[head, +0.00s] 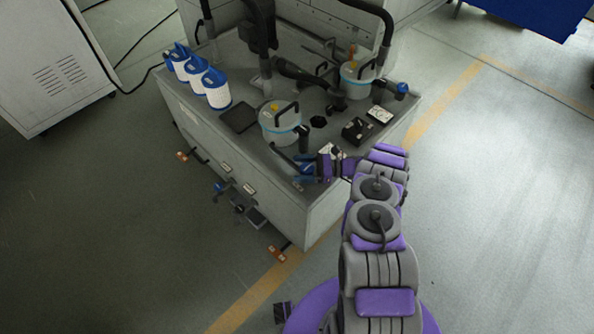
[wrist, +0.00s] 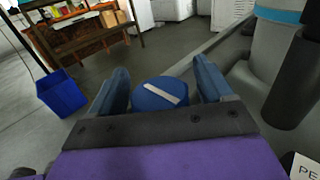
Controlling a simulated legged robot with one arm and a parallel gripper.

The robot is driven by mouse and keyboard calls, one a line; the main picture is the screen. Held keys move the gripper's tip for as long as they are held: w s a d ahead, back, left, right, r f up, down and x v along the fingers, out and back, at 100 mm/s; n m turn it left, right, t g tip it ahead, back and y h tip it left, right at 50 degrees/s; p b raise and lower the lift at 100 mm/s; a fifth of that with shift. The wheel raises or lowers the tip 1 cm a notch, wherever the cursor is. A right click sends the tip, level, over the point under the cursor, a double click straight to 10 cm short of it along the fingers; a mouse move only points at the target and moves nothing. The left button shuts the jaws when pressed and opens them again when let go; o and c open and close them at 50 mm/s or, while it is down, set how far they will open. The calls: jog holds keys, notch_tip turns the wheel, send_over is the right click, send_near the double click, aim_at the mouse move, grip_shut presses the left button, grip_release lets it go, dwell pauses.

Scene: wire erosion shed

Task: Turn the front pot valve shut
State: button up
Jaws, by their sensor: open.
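The front pot valve is a round blue knob with a white bar (wrist: 160,94) in the wrist view. The bar slants down to the right. My gripper (wrist: 160,70) is open, with one blue finger on each side of the knob; I cannot tell whether they touch it. The front pot (head: 281,127), pale with a light blue band and a black handle, stands on the machine top in the head view. It also shows at the right of the wrist view (wrist: 277,50). In the head view my gripper (head: 296,168) is at the near edge beside this pot and hides the valve knob.
A rear pot (head: 357,82) has its own blue knob (head: 401,88) to its right. White and blue filter cylinders (head: 215,89) stand at the left of the grey machine top (head: 245,75). A black block (head: 357,131) lies right of the front pot. Floor is clear at the right.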

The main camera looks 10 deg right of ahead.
jog(key=shift+a, duration=0.25)
jog(key=shift+d, duration=0.4)
jog(key=shift+c, duration=0.5)
jog(key=shift+d, duration=0.15)
jog(key=c, duration=0.3)
jog(key=shift+a, duration=0.3)
jog(key=c, duration=0.6)
jog(key=shift+o, duration=0.2)
